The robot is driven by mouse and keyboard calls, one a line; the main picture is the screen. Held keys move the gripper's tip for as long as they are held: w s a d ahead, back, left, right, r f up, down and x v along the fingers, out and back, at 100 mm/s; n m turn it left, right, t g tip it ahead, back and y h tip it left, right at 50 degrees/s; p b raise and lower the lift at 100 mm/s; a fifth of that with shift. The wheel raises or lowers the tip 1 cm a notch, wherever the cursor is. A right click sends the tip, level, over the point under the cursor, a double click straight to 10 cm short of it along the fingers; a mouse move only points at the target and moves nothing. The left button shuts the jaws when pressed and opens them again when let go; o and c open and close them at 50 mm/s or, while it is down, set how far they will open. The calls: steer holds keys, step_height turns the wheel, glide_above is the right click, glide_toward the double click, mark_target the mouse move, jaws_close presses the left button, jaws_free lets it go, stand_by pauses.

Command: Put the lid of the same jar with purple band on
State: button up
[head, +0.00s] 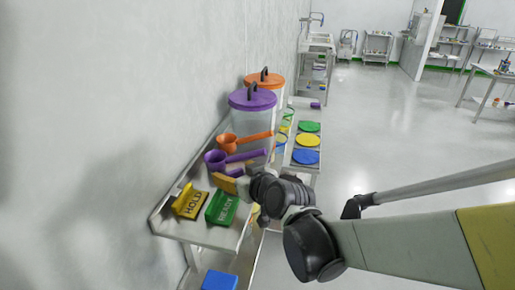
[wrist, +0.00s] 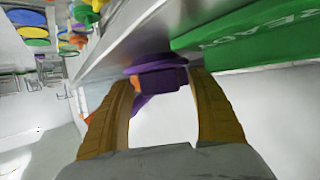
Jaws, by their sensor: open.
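A clear jar (head: 254,124) stands against the wall on the bench in the head view. A purple lid (head: 250,99) with a dark handle rests on its top; whether it is fully seated I cannot tell. My gripper (head: 230,183) is open, low over the bench in front of the jar, between the purple scoop (head: 216,160) and the green READY sign (head: 222,207). In the wrist view my gripper (wrist: 161,80) has its tan fingers apart, with a purple thing (wrist: 161,79) showing between them. I cannot tell whether they touch it.
A second jar with an orange lid (head: 264,79) stands behind. An orange scoop (head: 230,142) and a yellow HOLD sign (head: 190,201) share the bench. Green, yellow and blue discs (head: 306,157) lie farther along.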

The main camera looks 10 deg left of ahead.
steer(key=shift+s, duration=0.1)
steer(key=c, duration=1.2)
steer(key=shift+o, duration=0.2)
steer(key=shift+r, duration=0.1)
